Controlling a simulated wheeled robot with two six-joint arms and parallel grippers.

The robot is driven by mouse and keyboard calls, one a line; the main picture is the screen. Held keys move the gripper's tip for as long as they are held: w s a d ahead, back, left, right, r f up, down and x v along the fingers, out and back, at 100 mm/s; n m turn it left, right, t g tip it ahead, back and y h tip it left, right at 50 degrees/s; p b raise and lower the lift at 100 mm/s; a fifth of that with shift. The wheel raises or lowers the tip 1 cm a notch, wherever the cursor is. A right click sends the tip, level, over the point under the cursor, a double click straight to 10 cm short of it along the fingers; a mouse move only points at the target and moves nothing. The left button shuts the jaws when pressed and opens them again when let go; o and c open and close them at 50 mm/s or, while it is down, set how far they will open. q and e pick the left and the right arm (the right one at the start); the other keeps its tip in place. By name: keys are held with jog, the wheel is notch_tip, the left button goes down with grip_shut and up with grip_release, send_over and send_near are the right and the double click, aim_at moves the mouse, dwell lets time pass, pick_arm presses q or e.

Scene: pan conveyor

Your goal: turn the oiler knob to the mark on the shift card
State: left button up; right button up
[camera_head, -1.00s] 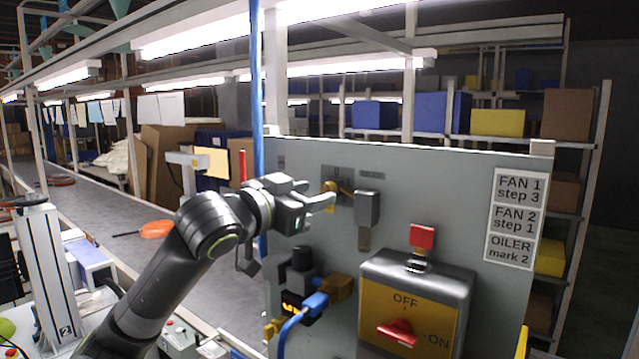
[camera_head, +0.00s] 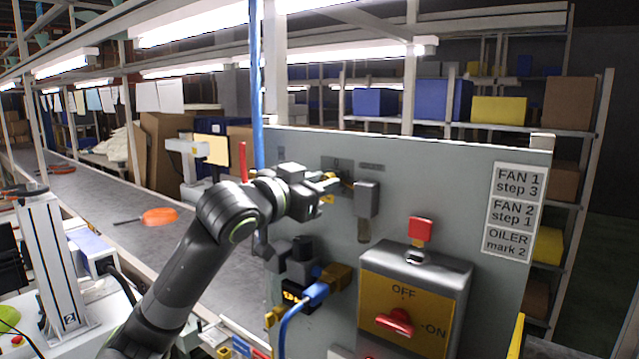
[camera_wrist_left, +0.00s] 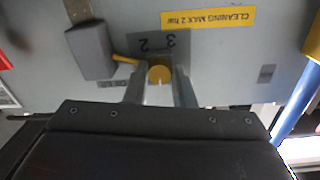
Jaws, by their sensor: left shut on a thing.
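The shift card (camera_head: 514,213) on the right of the grey panel reads FAN 1 step 3, FAN 2 step 1, OILER mark 2. My left gripper (camera_head: 334,184) is at the panel's upper left, left of a grey box (camera_head: 367,199). In the left wrist view, its fingers (camera_wrist_left: 160,86) are shut on a round yellow knob (camera_wrist_left: 160,73), one finger on each side. A dark plate (camera_wrist_left: 158,42) behind the knob bears the numbers 3 and 2. The knob's pointer setting cannot be read. My right gripper is not in view.
A yellow cleaning label (camera_wrist_left: 208,18) is near the knob. A conveyor (camera_head: 105,205) runs on the left.

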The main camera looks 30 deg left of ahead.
pick_arm(q)
jog(key=shift+m, duration=0.4)
grip_shut()
jog(key=m, duration=1.3)
jog(key=m+y, duration=0.1)
jog(key=m, duration=1.1)
jog(key=shift+d+m+y, duration=0.1)
jog(key=shift+m+y, duration=0.2)
jog(key=shift+m, duration=0.1)
jog(key=shift+f, duration=0.1)
jog(key=o, duration=0.9)
grip_release()
jog(key=shift+o, duration=0.2)
